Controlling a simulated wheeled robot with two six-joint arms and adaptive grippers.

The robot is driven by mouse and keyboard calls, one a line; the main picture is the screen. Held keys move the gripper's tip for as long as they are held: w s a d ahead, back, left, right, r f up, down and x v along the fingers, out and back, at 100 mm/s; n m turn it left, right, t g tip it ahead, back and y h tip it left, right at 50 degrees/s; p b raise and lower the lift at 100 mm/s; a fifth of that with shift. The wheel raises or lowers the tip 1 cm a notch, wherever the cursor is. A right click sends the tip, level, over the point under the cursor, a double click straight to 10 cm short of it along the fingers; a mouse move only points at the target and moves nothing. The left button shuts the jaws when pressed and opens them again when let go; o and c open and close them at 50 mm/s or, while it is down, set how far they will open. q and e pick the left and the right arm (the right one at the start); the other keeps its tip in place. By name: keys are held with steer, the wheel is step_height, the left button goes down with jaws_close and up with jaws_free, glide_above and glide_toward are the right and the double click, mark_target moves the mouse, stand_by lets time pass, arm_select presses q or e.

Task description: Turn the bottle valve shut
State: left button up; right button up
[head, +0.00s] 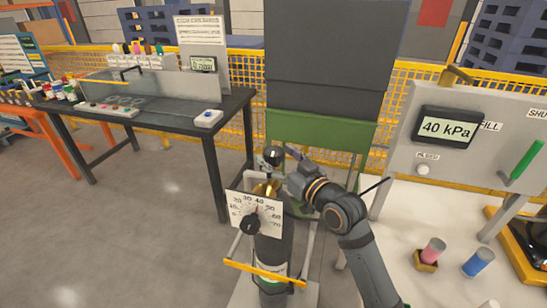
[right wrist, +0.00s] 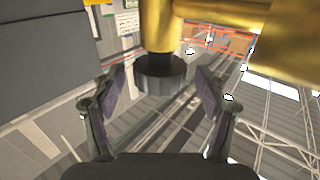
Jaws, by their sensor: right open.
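The gas bottle (head: 272,250) stands upright on a small trolley, with a brass valve (head: 266,188) at its top. A dark round valve knob (head: 271,155) sits above the brass body. In the right wrist view the dark knob (right wrist: 160,73) on its brass stem shows between the fingers, with gaps on both sides. My right gripper (head: 283,158) is open at the knob, coming from its right; its fingers (right wrist: 160,94) show spread in the wrist view. A white dial plate (head: 262,208) with a black knob is in front of the bottle's neck. My left gripper is not in view.
A grey panel (head: 400,150) at right carries a display reading 40 kPa, a white button and a green lever (head: 527,160). Pink and blue cylinders stand below it. A dark workbench (head: 165,118) is at left. Open floor lies at front left.

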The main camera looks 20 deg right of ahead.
steer(key=shift+x, duration=0.95)
steer(key=c, duration=1.2)
steer(key=shift+r+m+h+p, duration=0.1)
steer(key=shift+m+h+p, duration=0.2)
steer(key=shift+h+p, duration=0.15)
steer(key=shift+m+t+h, duration=0.3)
steer(key=shift+m+h, duration=0.2)
steer(key=shift+h, duration=0.25)
steer(key=o, duration=1.2)
